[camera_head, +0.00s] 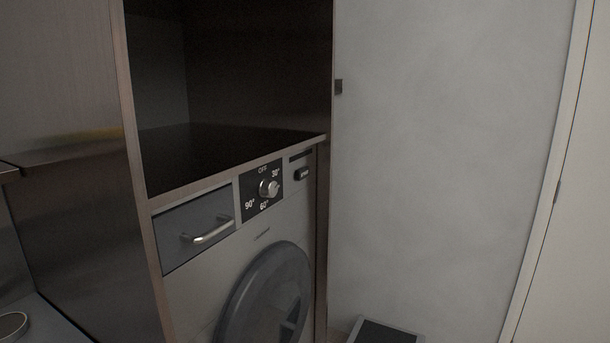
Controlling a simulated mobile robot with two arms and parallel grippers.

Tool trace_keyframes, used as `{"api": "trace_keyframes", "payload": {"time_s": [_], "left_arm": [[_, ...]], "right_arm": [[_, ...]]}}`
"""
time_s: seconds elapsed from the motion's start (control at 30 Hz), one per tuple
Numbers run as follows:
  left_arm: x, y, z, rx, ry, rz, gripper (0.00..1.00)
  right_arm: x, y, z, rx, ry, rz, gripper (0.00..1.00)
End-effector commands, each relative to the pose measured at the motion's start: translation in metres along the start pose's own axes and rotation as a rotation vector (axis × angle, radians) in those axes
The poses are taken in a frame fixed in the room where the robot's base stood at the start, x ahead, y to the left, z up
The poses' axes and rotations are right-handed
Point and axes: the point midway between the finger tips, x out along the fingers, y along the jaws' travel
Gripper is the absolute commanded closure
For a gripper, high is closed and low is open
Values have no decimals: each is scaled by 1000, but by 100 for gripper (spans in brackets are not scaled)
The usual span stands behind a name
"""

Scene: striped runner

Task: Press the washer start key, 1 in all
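A washer (205,276) stands in a niche under a dark shelf. On its top right is a small dark start key (302,174) with tiny light lettering that is too small to read surely. Left of it is a black panel with a silver dial (269,188), marked OFF, 30, 60 and 90. The round dark door (268,300) is below and looks closed. Neither of my grippers is in view.
A grey drawer with a metal handle (212,231) is at the washer's top left. A grey wall and a white door frame (545,200) are at right. A dark framed mat (387,332) lies on the floor.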

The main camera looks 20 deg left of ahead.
Motion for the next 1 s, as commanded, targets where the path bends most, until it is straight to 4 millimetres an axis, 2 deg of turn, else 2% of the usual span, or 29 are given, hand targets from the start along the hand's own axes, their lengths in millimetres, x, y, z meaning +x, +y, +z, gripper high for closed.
{"api": "trace_keyframes", "payload": {"time_s": [0.03, 0.27, 1.0], "left_arm": [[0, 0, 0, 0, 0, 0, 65], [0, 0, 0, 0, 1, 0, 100], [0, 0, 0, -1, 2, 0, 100]], "right_arm": [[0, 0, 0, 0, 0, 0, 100], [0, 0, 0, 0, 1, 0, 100], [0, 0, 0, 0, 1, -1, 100]]}}
